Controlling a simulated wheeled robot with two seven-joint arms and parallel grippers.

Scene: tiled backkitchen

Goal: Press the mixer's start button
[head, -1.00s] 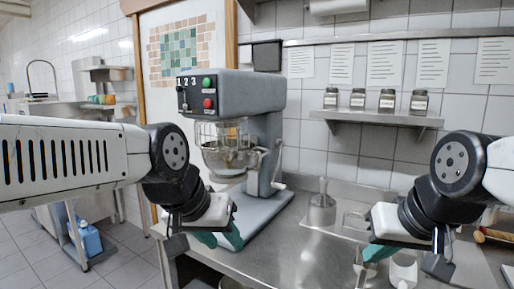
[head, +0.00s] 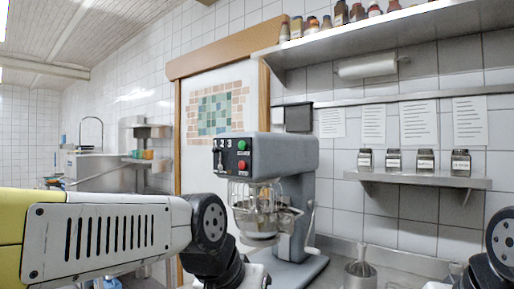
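The grey mixer (head: 285,170) stands on the steel counter near the middle of the head view. Its dark control panel (head: 231,157) faces left and front, with the numbers 1 2 3, a lever below them, a green button (head: 241,145) and a red button (head: 242,165). A wire guard and metal bowl (head: 262,218) sit under the mixer head. My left arm comes in from the left, and its wrist is low in front of the mixer, below the panel. My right arm shows only partly at the right edge. Both grippers' fingers are below the picture.
A wall shelf (head: 420,180) with several dark jars is right of the mixer. A higher shelf (head: 400,33) holds bottles and jars. A sink area is at the far left.

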